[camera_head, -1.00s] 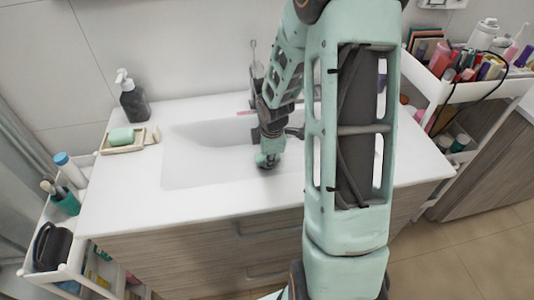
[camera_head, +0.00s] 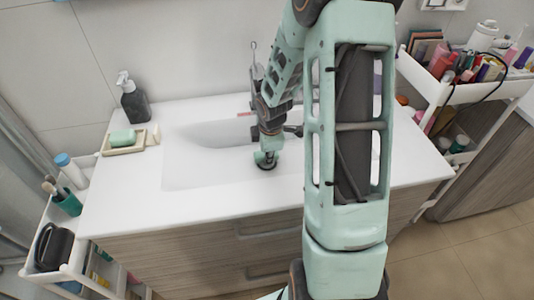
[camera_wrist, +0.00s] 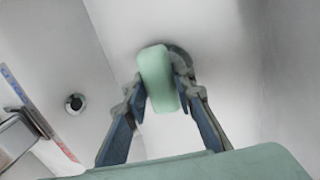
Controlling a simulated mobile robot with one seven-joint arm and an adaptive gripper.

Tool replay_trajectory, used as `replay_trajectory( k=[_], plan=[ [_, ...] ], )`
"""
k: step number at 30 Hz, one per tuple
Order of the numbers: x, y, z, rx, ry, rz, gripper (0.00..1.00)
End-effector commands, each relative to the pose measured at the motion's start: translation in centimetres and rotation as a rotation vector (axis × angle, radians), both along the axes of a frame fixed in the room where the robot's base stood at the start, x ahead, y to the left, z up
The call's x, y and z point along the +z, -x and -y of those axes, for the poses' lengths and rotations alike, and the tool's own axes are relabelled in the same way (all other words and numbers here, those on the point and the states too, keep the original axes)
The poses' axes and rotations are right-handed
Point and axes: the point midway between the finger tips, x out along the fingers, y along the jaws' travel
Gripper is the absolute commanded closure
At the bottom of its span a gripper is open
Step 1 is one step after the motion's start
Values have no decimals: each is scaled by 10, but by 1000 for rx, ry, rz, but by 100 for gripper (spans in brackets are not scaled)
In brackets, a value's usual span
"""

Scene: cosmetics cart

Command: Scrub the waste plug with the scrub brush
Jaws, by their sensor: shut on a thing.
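My gripper (camera_wrist: 163,92) is shut on the pale green scrub brush (camera_wrist: 155,75), which sits between its two fingertips in the wrist view. In the head view my gripper (camera_head: 265,146) points down into the white basin, with the green brush (camera_head: 265,157) at its tip. A dark round piece, apparently the waste plug (camera_wrist: 184,58), shows partly behind the brush in the wrist view. Its dark rim (camera_head: 266,168) also shows just below the brush in the head view. Whether the brush touches it cannot be told.
A round hole with a metal rim (camera_wrist: 75,103) is in the basin wall. A soap dish (camera_head: 124,146) with green soap and a dark pump bottle (camera_head: 134,101) stand left on the counter. Loaded carts flank the counter (camera_head: 130,205), whose front is clear.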

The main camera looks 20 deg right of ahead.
Motion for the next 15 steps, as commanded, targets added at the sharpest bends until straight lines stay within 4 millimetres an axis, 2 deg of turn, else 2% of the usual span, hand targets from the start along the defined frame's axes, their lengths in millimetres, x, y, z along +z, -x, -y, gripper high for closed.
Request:
replay_trajectory(
  k=[15],
  plan=[
    [-2, 25, -5, 1, 1, -1, 96]
  ],
)
